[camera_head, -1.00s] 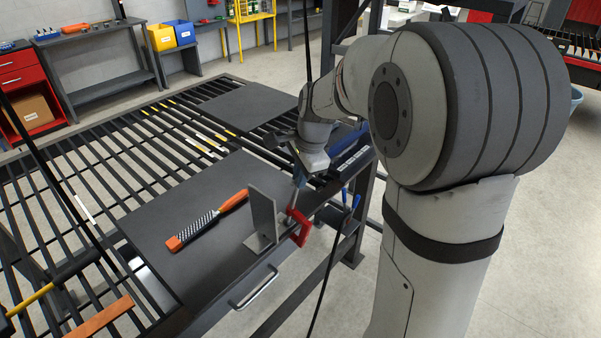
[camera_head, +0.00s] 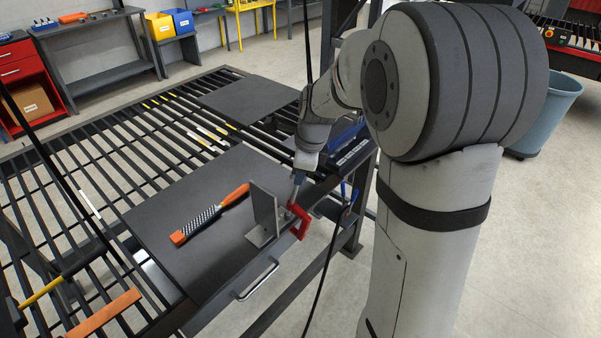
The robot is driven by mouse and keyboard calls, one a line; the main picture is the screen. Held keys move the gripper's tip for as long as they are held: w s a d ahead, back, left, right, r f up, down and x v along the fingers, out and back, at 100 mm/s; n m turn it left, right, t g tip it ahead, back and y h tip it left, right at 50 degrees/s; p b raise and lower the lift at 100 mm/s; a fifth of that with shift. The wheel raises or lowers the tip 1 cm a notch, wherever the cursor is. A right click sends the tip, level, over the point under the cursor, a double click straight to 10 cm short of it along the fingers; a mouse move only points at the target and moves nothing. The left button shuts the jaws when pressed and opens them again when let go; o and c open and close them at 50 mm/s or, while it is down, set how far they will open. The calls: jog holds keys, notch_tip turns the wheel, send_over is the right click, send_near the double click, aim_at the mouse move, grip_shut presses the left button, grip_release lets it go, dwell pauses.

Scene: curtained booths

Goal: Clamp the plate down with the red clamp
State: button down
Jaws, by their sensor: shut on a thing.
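The red clamp (camera_head: 301,223) is at the front edge of the dark work plate, just right of an upright grey angle plate (camera_head: 266,211). My gripper (camera_head: 295,199) points down at the clamp and is shut on it; the fingertips are small and partly hard to make out. The angle plate stands on the flat dark plate (camera_head: 205,262), its foot near the front edge. I cannot tell whether the clamp's jaws touch the plate's foot.
An orange-handled rasp (camera_head: 210,213) lies on the dark plate left of the angle plate. A drawer handle (camera_head: 259,281) juts out below the front edge. A slatted table (camera_head: 60,190) extends left. A blue-grey bin (camera_head: 546,112) stands at right, on open floor.

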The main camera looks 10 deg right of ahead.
jog(key=m+p, duration=0.3)
jog(key=m, duration=0.2)
jog(key=shift+s+r+m, duration=0.1)
jog(key=shift+m, duration=0.2)
jog(key=m+p, duration=0.3)
jog(key=shift+m, duration=0.3)
jog(key=shift+f+m+p, duration=0.2)
jog(key=shift+m+p, duration=0.15)
jog(key=shift+m, duration=0.45)
jog(key=c, duration=1.4)
grip_release()
jog(key=shift+r, duration=0.1)
